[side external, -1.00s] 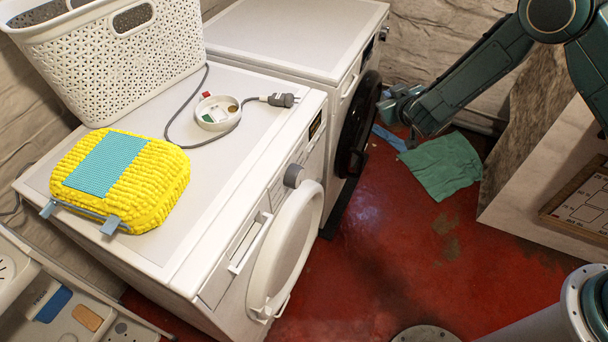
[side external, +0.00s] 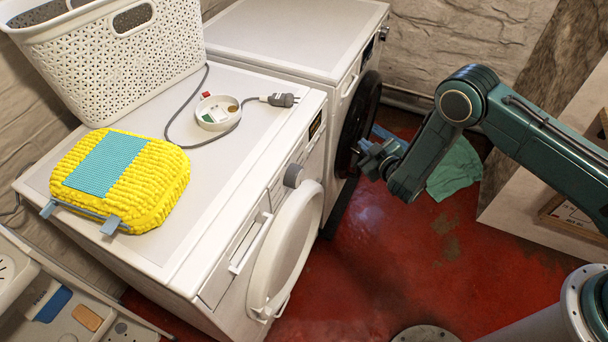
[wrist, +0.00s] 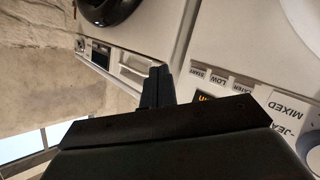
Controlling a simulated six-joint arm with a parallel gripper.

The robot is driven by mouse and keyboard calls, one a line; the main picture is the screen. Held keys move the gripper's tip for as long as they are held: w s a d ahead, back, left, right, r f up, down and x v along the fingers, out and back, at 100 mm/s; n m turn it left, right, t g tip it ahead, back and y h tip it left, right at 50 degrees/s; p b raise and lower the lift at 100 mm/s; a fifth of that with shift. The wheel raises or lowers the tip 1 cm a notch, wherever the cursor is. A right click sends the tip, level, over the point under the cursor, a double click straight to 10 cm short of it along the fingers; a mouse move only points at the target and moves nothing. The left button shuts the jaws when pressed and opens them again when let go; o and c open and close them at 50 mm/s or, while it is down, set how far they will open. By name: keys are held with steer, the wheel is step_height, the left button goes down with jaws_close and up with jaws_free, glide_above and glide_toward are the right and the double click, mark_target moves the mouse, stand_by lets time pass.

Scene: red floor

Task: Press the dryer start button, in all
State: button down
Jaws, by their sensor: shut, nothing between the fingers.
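The white-door machine (side external: 250,240) stands at the front in the side view, with its round door ajar and a grey knob (side external: 293,176) on its front panel. In the wrist view, a small START label (wrist: 203,73) shows on its panel at the right, among LOW, MIXED and JEANS labels. The button itself is too small to make out. My gripper (side external: 372,160) is shut and empty, in front of the black-door machine's door and apart from the white panel. Its fingers (wrist: 157,85) also show in the wrist view, left of the START label.
The black-door machine (side external: 295,35) stands behind. A white basket (side external: 115,70), yellow sponge-like pad (side external: 150,185), plug with cord (side external: 280,100) and small dish (side external: 217,112) sit on top. A green cloth (side external: 458,170) lies on the red floor (side external: 400,270), which is mostly clear.

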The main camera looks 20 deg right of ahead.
mark_target(323, 131)
stand_by(0.4)
steer(key=w+a, duration=0.6)
stand_by(0.7)
